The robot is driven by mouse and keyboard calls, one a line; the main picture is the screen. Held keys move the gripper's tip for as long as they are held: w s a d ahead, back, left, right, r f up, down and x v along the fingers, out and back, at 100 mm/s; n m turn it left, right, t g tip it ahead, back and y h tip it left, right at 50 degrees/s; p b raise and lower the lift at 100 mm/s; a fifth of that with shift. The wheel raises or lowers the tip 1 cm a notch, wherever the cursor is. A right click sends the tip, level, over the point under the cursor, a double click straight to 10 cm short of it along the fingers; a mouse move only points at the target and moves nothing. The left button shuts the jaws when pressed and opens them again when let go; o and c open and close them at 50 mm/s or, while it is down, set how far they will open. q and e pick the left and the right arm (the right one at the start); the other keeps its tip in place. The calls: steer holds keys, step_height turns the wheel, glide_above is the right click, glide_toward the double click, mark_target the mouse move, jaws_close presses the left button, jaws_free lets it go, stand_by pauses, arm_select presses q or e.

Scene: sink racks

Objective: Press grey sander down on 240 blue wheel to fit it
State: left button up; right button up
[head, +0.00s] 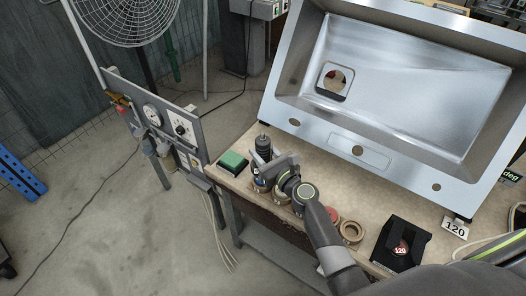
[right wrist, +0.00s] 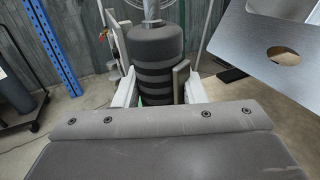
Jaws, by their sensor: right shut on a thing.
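My right gripper (head: 268,162) is at the left end of the wooden bench and is shut on the grey sander (head: 263,143). In the right wrist view, the sander (right wrist: 158,45) is a dark grey, ridged upright body between my two pale fingers (right wrist: 158,92). A small round wheel with a bluish edge (head: 261,187) shows just below the gripper in the head view. My gripper covers much of that spot, so I cannot tell whether the sander touches the wheel. No 240 mark is readable. My left gripper is not in view.
A green block (head: 232,160) lies just left of the gripper. A red disc (head: 332,214) and a tan ring (head: 351,231) lie along the front edge. The steel sink (head: 400,90) fills the back.

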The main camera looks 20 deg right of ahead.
mark_target(263, 134)
steer(key=shift+r+p, duration=3.45)
steer(key=shift+r, duration=0.35)
